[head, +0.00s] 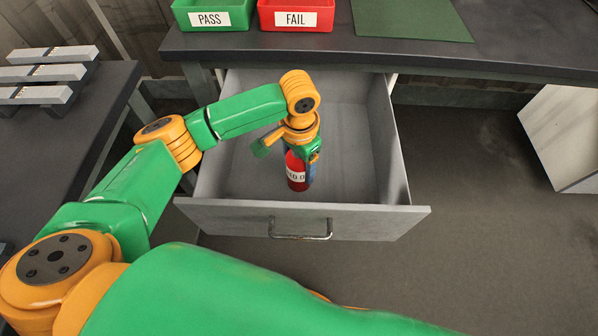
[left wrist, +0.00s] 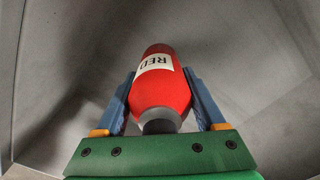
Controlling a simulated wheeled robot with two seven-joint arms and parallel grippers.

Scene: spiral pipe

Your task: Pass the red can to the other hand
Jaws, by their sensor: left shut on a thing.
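The red can (head: 297,175) with a white label is inside or just above the open drawer (head: 240,217). My left gripper (head: 303,157) reaches down into the drawer from above and is shut on the can. In the left wrist view the can (left wrist: 160,88) lies between the two blue fingers of the gripper (left wrist: 160,110), its label reading RED and its grey end toward the palm. Whether the can touches the drawer floor cannot be told. My right gripper is not in view.
The grey drawer stands open below a dark table (head: 330,45). A green PASS bin (head: 211,17), a red FAIL bin (head: 296,17) and a green mat (head: 410,20) sit on that table. A side table (head: 60,120) with grey blocks stands left.

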